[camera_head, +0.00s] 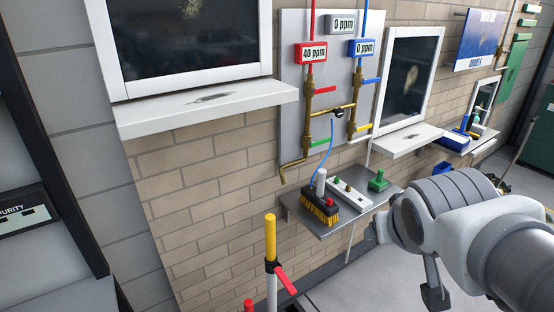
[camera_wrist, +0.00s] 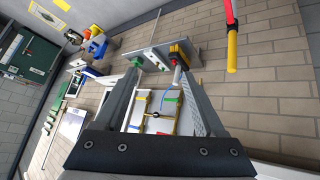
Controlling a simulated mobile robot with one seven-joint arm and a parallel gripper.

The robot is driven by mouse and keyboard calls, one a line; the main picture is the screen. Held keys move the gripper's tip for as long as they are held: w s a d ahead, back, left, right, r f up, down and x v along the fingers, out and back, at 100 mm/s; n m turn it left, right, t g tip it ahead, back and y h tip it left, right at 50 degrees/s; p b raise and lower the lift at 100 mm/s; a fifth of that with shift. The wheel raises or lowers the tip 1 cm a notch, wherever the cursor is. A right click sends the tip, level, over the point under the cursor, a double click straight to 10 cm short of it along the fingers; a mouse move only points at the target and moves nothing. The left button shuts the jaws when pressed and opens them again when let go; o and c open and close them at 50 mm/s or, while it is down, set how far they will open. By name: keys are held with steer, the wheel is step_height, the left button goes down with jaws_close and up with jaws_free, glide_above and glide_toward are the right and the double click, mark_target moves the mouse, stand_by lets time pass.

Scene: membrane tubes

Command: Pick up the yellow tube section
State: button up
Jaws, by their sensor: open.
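The yellow tube section (camera_head: 270,237) stands upright in the head view, at the lower middle, in front of the brick wall. A black clamp with a red handle is at its lower end, with a white tube below. In the wrist view the yellow tube section (camera_wrist: 232,52) shows at the upper right, outside my fingers, with red above it. My gripper (camera_wrist: 160,62) is open, with nothing held between its fingers. In the head view my arm is at the right, well apart from the yellow tube section.
A grey shelf (camera_head: 332,228) on the wall holds a yellow-bristled brush (camera_head: 320,208), a white block (camera_head: 350,196) and a green piece (camera_head: 378,181). A pipe panel (camera_head: 292,95) with coloured valves is above it. Another red-topped post (camera_head: 248,304) is at the bottom edge.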

steer(key=w+f+n+t+b, duration=0.1)
steer(key=w+f+t+b, duration=0.15)
steer(key=w, duration=0.35)
steer(key=n+y, duration=0.6)
steer(key=y, duration=0.3)
glide_toward(273, 234)
steer(key=b+x, duration=0.1)
steer(key=x, duration=0.9)
steer(key=shift+w+a+f, duration=0.1)
steer(key=shift+w+a, duration=0.1)
steer(key=shift+w, duration=0.05)
steer(key=shift+w+a+f, duration=0.2)
steer(key=shift+w, duration=0.2)
